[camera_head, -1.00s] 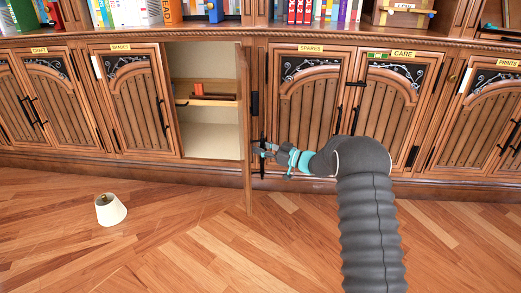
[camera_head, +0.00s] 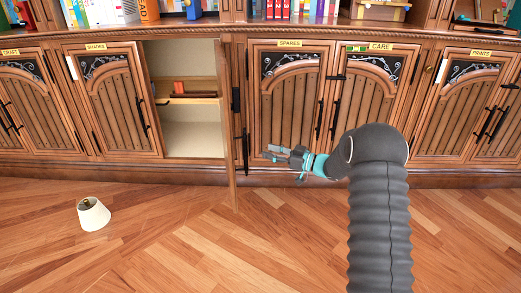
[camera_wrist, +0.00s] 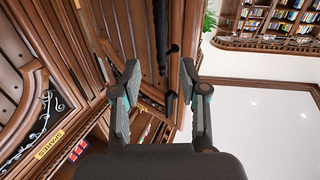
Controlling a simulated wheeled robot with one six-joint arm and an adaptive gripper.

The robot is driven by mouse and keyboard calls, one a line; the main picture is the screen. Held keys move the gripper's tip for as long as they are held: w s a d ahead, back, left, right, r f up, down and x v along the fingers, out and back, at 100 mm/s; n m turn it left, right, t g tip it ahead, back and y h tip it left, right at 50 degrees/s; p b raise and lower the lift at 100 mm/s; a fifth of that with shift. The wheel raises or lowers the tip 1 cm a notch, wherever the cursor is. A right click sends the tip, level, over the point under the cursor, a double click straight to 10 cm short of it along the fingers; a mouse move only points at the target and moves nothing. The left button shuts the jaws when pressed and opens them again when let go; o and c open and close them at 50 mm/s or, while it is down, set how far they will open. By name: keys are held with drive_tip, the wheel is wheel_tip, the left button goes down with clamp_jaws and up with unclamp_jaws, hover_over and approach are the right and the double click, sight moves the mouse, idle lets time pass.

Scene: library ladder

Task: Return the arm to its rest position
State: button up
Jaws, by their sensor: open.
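My gripper (camera_head: 270,153) is open and empty in the head view, at the end of my grey arm. It is in front of the lower part of the SPARES cabinet door (camera_head: 287,100), just right of the open cabinet door's edge (camera_head: 230,130). In the wrist view my gripper's two fingers (camera_wrist: 160,85) are spread apart with nothing between them. Beyond them are a dark vertical handle (camera_wrist: 161,30) and wooden panels.
The open cabinet (camera_head: 193,130) has an inner shelf with a reddish block (camera_head: 180,87). Its door juts out over the floor. A white lampshade (camera_head: 93,214) lies on the wooden floor at left. The floor between is clear. Books line the shelf above.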

drive_tip(key=shift+s+d, duration=0.3)
drive_tip(key=shift+d, duration=0.3)
